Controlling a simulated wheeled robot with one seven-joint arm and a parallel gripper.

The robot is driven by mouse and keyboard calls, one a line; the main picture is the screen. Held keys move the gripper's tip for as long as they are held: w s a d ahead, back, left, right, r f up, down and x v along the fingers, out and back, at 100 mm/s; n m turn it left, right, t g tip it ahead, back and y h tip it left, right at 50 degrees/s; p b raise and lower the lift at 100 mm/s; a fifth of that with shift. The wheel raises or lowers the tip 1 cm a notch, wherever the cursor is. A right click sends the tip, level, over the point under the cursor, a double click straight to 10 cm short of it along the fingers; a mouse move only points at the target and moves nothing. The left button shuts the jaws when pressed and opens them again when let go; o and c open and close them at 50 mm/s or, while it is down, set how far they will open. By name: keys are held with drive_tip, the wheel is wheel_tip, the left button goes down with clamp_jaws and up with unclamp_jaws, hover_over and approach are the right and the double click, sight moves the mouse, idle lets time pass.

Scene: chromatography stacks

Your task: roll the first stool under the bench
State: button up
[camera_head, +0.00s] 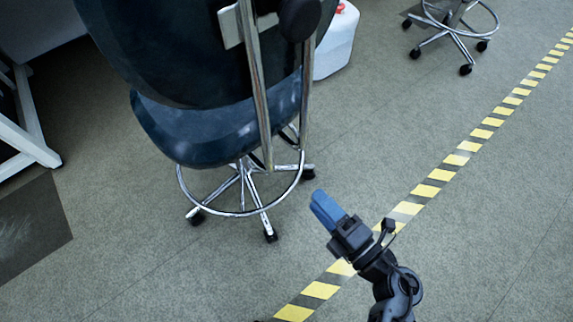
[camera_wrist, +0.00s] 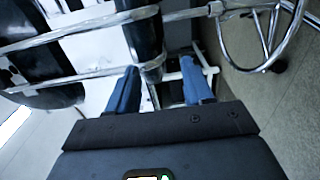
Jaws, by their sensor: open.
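The nearest stool (camera_head: 190,135) has a dark blue seat and backrest, chrome back bars, a chrome foot ring and black casters on the floor. It stands upright left of centre in the head view. My gripper (camera_head: 322,205), with blue fingers, is to the right of its base in that picture. In the wrist view my gripper (camera_wrist: 162,88) is open, and the stool's chrome bars (camera_wrist: 85,70) and foot ring (camera_wrist: 228,45) show beyond the fingers. A dark part shows between the fingers; I cannot tell whether they touch it. A white frame leg (camera_head: 32,145), perhaps of the bench, is at far left.
A second stool base (camera_head: 450,35) stands at the upper right. A white container (camera_head: 337,45) with a red cap stands behind the first stool. Yellow-and-black floor tape (camera_head: 440,175) runs diagonally. A dark floor mat (camera_head: 35,228) lies at left. The floor at lower right is clear.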

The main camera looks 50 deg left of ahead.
sight(282, 163)
drive_tip(key=a+b, duration=0.1)
drive_tip(key=a, duration=0.3)
drive_tip(key=a+b, duration=0.1)
drive_tip(key=a, duration=0.4)
drive_tip(key=w+a+b, duration=0.1)
drive_tip(key=a, duration=0.3)
drive_tip(key=shift+a+b, duration=0.35)
drive_tip(key=shift+b, duration=0.05)
drive_tip(key=c, duration=0.9)
clamp_jaws()
drive_tip(key=shift+f, duration=0.2)
